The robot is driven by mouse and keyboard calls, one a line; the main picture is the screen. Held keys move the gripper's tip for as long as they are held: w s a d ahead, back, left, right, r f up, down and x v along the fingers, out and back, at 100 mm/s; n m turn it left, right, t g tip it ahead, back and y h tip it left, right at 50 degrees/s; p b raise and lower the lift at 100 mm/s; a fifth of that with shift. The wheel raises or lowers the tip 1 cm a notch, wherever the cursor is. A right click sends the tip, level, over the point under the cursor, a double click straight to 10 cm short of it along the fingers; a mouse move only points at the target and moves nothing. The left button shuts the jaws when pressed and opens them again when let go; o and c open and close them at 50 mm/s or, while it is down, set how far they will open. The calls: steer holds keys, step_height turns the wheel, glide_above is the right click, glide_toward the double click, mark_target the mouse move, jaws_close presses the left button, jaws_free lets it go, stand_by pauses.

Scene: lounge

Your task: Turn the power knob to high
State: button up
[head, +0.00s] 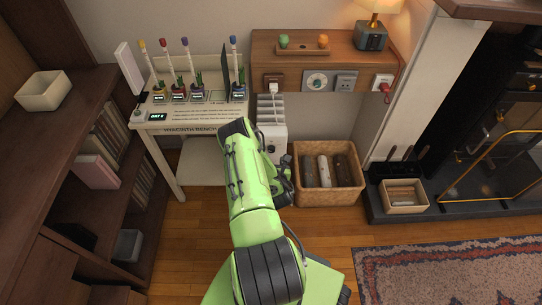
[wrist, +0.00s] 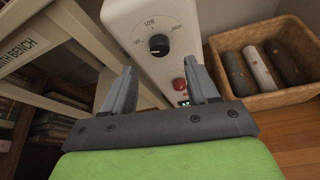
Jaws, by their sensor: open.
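The power knob (wrist: 158,44) is a round black dial on the front panel of a white heater (wrist: 127,18).
A red button (wrist: 179,85) and a small green display sit below the knob. A wicker basket of logs (wrist: 228,102) stands close on the right, also in the head view (head: 327,198).

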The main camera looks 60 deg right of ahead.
mark_target(272, 151)
steer(key=b+x, duration=0.1)
steer(key=x, duration=0.5)
steer(key=shift+w+d+f+b, duration=0.1)
steer(key=shift+b, duration=0.25)
steer(key=c, duration=1)
steer(key=shift+c, duration=0.2)
